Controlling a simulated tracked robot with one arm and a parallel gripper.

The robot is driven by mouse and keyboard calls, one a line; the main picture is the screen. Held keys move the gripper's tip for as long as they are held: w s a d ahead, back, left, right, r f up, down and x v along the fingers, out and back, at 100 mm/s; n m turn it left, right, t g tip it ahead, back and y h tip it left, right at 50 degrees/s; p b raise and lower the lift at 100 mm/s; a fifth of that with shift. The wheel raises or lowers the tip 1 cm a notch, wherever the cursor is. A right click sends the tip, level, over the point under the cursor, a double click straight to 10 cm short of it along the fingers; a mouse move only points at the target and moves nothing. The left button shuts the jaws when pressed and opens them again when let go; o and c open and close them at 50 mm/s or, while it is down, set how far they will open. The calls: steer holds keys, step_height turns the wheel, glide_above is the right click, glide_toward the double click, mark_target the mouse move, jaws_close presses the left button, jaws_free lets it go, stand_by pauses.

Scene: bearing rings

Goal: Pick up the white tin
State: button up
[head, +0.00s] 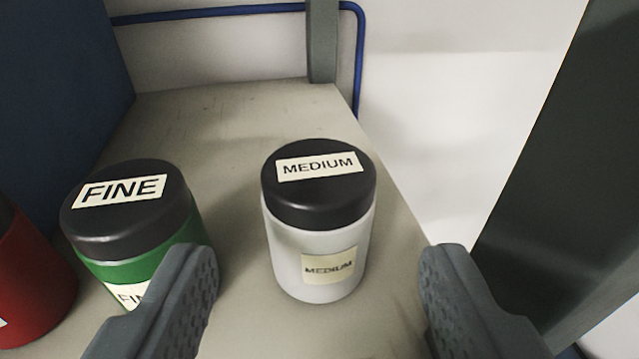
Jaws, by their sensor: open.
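The white tin (290,248) stands upright on the shelf, near the middle of the view. It has a black lid and "MEDIUM" labels on its lid and side. My gripper (318,285) is open and empty, with one finger to the left of the white tin and one to the right. Neither finger appears to touch it. The left finger overlaps the lower right part of a green tin in the picture and hides part of its side label.
The green tin (150,260) with a black lid marked "FINE" stands just left. A red tin (30,275) is cut off at the left edge. The grey shelf (230,120) is clear behind the tins. A grey post (322,40) and blue tube (358,60) stand at the back.

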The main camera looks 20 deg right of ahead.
mark_target(321, 219)
steer(key=shift+p+x, duration=1.05)
steer(key=shift+x, duration=1.55)
steer(key=shift+r, duration=0.15)
steer(key=c, duration=0.8)
